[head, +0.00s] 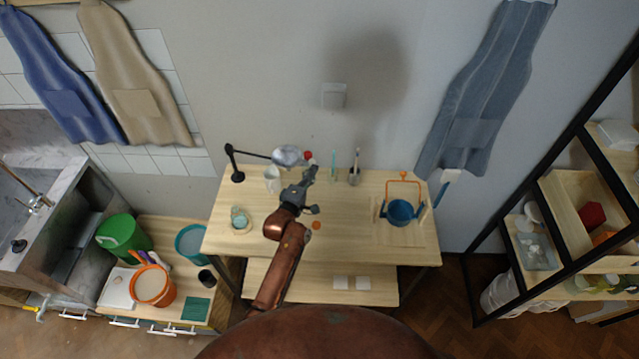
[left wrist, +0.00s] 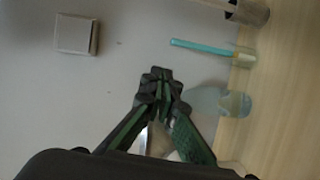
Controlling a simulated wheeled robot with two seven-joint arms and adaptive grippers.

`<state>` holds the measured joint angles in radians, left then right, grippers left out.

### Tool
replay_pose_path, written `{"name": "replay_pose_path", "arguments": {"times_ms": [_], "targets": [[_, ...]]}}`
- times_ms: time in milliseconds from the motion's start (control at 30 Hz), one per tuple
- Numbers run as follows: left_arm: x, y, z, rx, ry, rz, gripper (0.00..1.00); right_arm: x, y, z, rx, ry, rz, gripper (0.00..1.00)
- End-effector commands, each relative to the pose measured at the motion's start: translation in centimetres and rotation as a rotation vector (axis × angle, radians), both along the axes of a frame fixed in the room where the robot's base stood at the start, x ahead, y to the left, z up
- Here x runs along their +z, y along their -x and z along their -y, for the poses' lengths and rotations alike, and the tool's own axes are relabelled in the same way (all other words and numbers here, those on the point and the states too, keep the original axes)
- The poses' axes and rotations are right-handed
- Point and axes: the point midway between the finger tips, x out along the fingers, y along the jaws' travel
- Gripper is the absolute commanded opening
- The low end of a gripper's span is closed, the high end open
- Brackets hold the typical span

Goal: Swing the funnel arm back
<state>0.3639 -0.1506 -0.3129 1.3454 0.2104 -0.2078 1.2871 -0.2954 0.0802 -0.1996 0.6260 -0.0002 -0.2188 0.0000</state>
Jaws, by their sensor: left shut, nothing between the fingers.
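The funnel arm is a thin black bar (head: 252,153) on a black post (head: 234,164) at the table's back left. It points right and carries a grey, shiny funnel (head: 285,156). A red knob (head: 308,155) shows just right of the funnel. My left gripper (head: 312,170) is close to the funnel's right side; I cannot tell whether it touches. Its fingers (left wrist: 160,77) are shut and empty in the left wrist view. A pale shape is partly hidden behind them there. My right gripper is not in view.
A white jug (head: 272,180) stands below the funnel. A brush cup (head: 354,176) is right of my left gripper. A blue bucket (head: 400,212) with an orange frame sits at the table's right. A teal container (head: 239,218) stands front left. The table's centre right is clear.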

Motion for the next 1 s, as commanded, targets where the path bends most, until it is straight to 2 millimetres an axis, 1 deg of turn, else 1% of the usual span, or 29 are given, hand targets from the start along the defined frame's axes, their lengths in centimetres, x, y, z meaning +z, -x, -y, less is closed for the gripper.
{"name": "replay_pose_path", "arguments": {"times_ms": [33,100,267,433,667,767,867,1000], "targets": [[0.0,-0.3,-0.3,0.006,0.000,0.001,0.00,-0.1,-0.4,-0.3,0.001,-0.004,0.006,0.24],[0.0,-0.7,-0.6,0.012,-0.001,0.000,0.00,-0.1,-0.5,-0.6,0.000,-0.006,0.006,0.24],[0.0,-1.0,-1.0,0.019,0.000,0.002,0.00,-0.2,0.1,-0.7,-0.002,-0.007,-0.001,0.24],[0.1,-1.0,-1.2,0.022,0.000,0.003,0.00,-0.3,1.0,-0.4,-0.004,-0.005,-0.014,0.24],[0.2,-0.9,-1.4,0.024,0.000,0.005,0.00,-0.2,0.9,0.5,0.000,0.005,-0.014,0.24],[0.2,-0.2,-1.8,0.024,-0.001,0.004,0.00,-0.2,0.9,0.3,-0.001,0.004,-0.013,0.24],[0.2,1.1,-2.3,0.024,0.001,0.003,0.00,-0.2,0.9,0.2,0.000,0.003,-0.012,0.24],[0.3,3.6,-3.5,0.023,-0.001,0.001,0.00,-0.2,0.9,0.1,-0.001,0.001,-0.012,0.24]]}}
